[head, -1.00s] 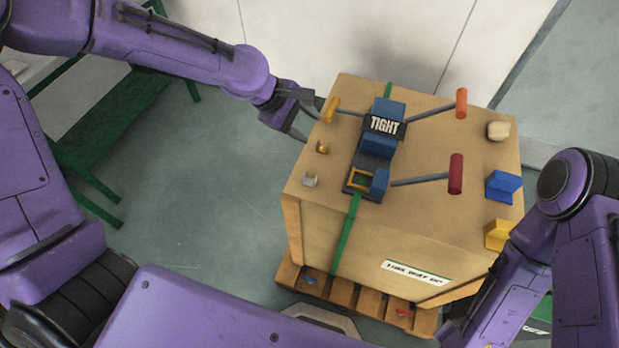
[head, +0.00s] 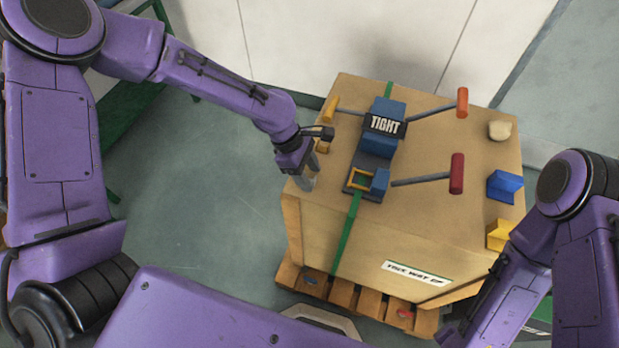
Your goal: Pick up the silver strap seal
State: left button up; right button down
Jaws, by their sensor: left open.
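My left gripper (head: 307,180) is open and points down at the left edge of the wooden crate's top (head: 420,225). Its fingers are over the spot where the small silver strap seal stood. The seal is now hidden or blends with the grey fingertips, so I cannot tell whether it is between them or touching them. A brass-coloured seal (head: 322,147) shows partly just behind the gripper. My right arm comes in at the lower right, but its gripper is not in view.
A blue strapping tool (head: 377,146) marked TIGHT, with red-handled levers (head: 457,173), sits right of my left gripper on a green strap (head: 347,228). Blue (head: 503,186) and yellow (head: 499,235) corner pieces and a pale lump (head: 500,131) lie along the right edge.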

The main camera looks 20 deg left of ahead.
pick_arm(q)
grip_shut()
jog(key=shift+r, duration=0.15)
